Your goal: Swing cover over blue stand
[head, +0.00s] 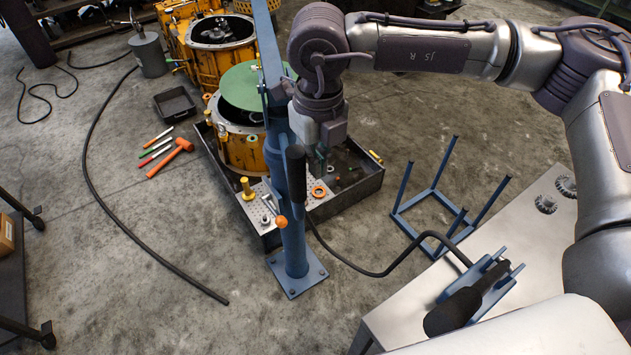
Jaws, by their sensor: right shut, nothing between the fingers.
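The green round cover (243,88) is above an open yellow transmission housing (240,152), tilted and partly hidden by the blue hoist post (294,245). What bears the cover's weight is hard to see. The blue stand (432,208) is an empty frame with upright legs on the floor, right of the hoist. My right gripper (321,158) points down just right of the post, over the parts tray. It is shut and empty; its fingertips are small and dark in the picture. My left gripper is not in view.
A black tray (350,202) holds the housing and loose parts. A black lever (296,172) is on the post. A dark hose (375,272) runs to a metal bench (400,325) at right. Another yellow housing (222,55) stands behind. Floor between tray and stand is clear.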

